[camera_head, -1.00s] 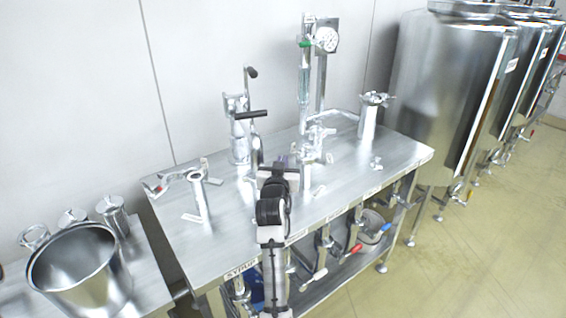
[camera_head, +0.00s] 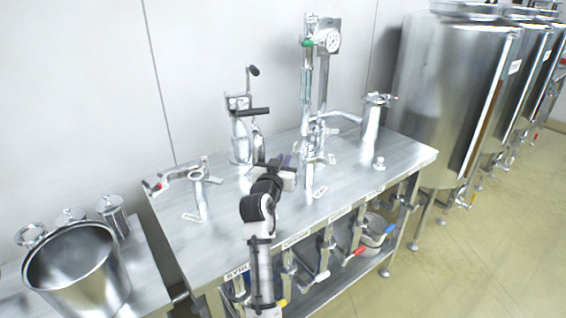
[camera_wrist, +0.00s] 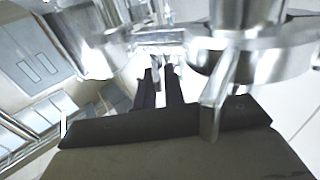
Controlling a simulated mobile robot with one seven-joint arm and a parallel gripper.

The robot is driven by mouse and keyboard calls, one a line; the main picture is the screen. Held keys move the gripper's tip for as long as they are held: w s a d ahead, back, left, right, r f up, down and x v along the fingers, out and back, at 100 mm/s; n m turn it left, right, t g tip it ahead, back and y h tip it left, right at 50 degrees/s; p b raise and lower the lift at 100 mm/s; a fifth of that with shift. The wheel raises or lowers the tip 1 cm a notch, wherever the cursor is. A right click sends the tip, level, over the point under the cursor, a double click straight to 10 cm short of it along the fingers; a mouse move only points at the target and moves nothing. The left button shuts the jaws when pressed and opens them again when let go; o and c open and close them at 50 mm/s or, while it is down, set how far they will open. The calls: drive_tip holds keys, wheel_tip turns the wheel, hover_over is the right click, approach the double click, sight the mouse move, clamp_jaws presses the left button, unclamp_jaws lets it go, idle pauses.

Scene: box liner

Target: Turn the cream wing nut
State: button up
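My gripper (camera_head: 287,170) is over the middle of the steel table, close to the central metal stand with the gauge. In the wrist view its two dark fingers (camera_wrist: 161,88) point forward with a narrow gap between them. A small pale metal piece (camera_wrist: 155,68) shows at the fingertips; I cannot tell whether they touch it. I cannot pick out a cream wing nut for certain. A small pale winged fitting (camera_head: 325,158) is on the central stand, just right of my gripper. My gripper hides part of the stand's base.
The steel table (camera_head: 230,235) carries a clamp post (camera_head: 200,195) at left, a lever device (camera_head: 240,135) behind, and a capped cylinder (camera_head: 371,125) at right. A large metal bucket (camera_head: 75,270) stands at far left. A blurred metal bar (camera_wrist: 212,95) is close to the wrist camera.

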drive_tip(key=o, duration=0.3)
drive_tip(key=shift+s+f, duration=0.1)
drive_tip(key=shift+s, duration=0.2)
drive_tip(key=b+v, duration=0.4)
drive_tip(key=v, duration=0.9)
drive_tip(key=shift+s+a, duration=0.1)
